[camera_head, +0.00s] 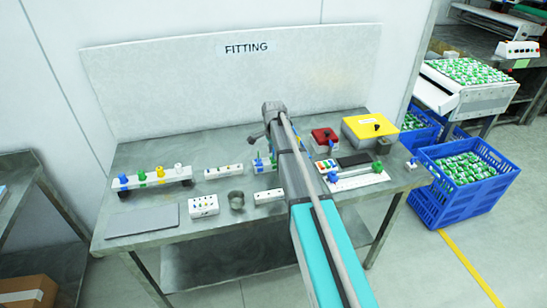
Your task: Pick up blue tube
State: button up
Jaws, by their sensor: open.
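A white rack (160,183) at the left of the table holds a row of coloured pieces. A blue one (123,180), likely the blue tube, stands at its left end. Green, yellow and white pieces (178,169) stand beside it. My gripper (266,140) is small in view at the far end of my arm, above the middle of the table, well right of that rack. Its fingers are hard to make out, and nothing shows held in it. More small blue and green pieces (259,164) stand just below it, partly hidden by my arm.
White blocks (203,206), a dark cup (236,200) and a grey plate (142,220) lie along the front. Right of my arm are a red box (325,136), a yellow box (370,128) and a white strip (357,182). A backboard (180,90) stands behind.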

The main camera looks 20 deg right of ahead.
dwell(0.4)
grip_shut()
jog(key=shift+r, duration=0.25)
notch_tip(320, 180, up, 2)
jog(key=p, duration=0.2)
jog(key=shift+r+p, duration=0.15)
jog(key=shift+p, duration=0.2)
jog(key=s+a+r+p, duration=0.1)
jog(key=s+r+p, duration=0.9)
jog(key=s, duration=0.4)
jog(key=shift+r, duration=0.15)
dwell(0.4)
